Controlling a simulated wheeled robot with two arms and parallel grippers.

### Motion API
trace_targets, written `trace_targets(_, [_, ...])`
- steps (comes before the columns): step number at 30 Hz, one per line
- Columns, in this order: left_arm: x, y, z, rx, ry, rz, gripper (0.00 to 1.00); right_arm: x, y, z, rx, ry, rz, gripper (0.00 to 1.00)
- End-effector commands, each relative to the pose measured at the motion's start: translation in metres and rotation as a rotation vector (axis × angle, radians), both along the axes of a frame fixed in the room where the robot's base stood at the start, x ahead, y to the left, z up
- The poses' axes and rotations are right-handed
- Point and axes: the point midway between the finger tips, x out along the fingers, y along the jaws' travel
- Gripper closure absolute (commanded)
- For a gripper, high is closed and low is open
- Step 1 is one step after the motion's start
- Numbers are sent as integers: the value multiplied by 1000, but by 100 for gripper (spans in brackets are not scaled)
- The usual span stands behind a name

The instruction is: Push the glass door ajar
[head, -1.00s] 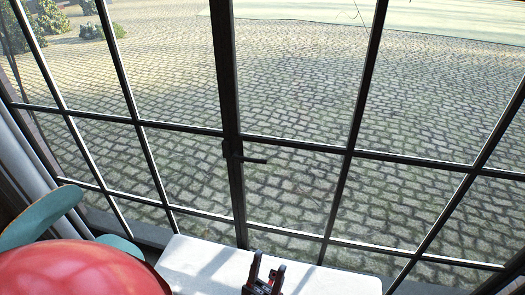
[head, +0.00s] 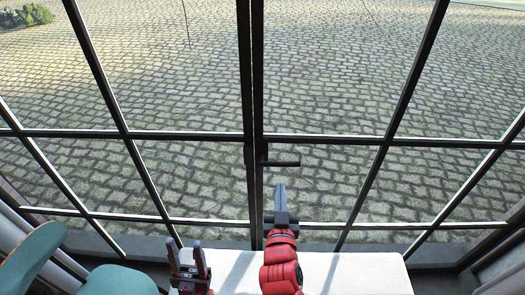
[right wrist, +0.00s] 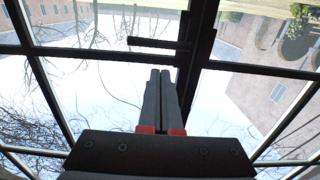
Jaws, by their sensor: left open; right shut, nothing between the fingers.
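The glass door (head: 330,110) has dark metal bars and two leaves meeting at a central upright. They look closed together. A dark lever handle (head: 283,163) sticks out to the right from that upright; it also shows in the right wrist view (right wrist: 152,43). My right gripper (head: 281,187) is shut and empty, just below the handle in the head view. In the right wrist view its fingers (right wrist: 160,74) point toward the handle and upright; I cannot tell whether they touch the door. My left gripper (head: 184,243) is open and empty, low and left of the upright.
A white surface (head: 340,272) lies in front of the door, below my grippers. A teal rounded chair (head: 115,280) stands at the lower left. Cobblestones (head: 180,80) lie outside beyond the glass.

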Motion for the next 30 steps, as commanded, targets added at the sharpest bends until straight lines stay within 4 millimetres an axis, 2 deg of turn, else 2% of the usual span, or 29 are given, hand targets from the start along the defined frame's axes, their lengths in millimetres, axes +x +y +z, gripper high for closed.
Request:
trace_targets(5, [0,0,16,0,0,0,50,27,-2,4,-5,2,-5,100])
trace_targets(9, [0,0,29,0,0,0,50,56,-2,5,-3,-1,-3,100])
trace_targets(18, [0,0,48,0,0,0,50,110,-1,5,-2,-5,-1,100])
trace_targets(24, [0,0,52,0,0,0,50,130,-1,3,-2,-4,0,100])
trace_targets(30, [0,0,52,0,0,0,50,136,0,1,-2,-4,2,100])
